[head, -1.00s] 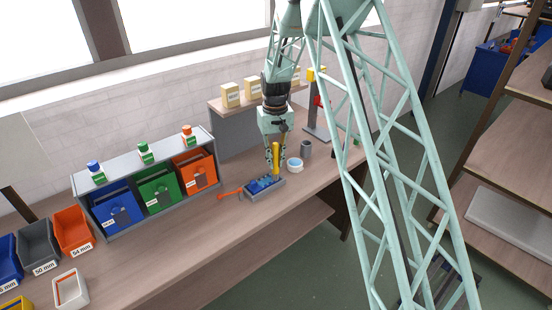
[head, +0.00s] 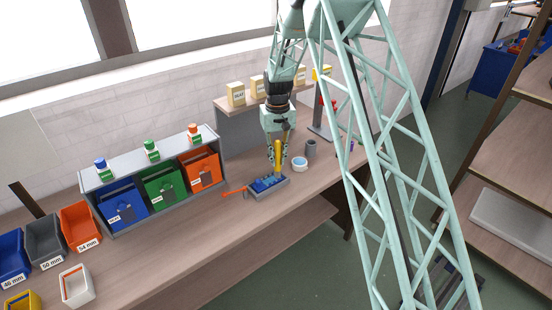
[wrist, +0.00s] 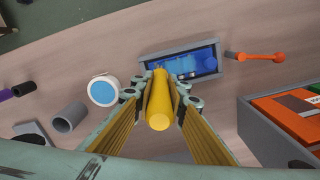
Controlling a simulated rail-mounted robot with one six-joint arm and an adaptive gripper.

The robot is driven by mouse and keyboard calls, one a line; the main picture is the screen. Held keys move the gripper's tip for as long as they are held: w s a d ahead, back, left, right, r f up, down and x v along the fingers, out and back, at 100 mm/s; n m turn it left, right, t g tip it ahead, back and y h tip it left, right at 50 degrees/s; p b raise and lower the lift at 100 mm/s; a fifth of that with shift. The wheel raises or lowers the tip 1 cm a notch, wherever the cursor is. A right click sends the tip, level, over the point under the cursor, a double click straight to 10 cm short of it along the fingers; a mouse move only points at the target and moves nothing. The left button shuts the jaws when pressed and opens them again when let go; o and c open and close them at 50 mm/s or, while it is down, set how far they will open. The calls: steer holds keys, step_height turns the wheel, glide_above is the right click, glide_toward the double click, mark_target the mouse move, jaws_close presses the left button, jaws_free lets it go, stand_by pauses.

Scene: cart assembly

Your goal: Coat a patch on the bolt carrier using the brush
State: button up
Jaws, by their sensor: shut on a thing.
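My gripper (head: 277,160) is shut on the yellow handle of the brush (head: 278,148). The brush stands roughly upright between the fingers, and in the wrist view its handle (wrist: 159,108) points toward the camera. Its lower end is over or on the bolt carrier, a grey-rimmed tray with blue parts (head: 268,185). The tray's rim also shows in the wrist view (wrist: 222,58). Whether the brush tip touches the blue parts cannot be told. A white pot with blue contents (head: 300,164) stands right of the carrier; it also shows in the wrist view (wrist: 103,91).
An orange tool (head: 236,191) lies left of the carrier. A grey cup (head: 311,147) stands behind the pot. A rack with blue, green and orange bins (head: 161,187) stands to the left. The bench front (head: 225,225) is clear.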

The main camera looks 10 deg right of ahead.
step_height(320, 180, up, 8)
steer(key=s+p, duration=0.2)
steer(key=shift+d+r, duration=0.15)
steer(key=shift+d, duration=0.3)
steer(key=shift+b, duration=0.55)
stand_by(0.8)
stand_by(0.4)
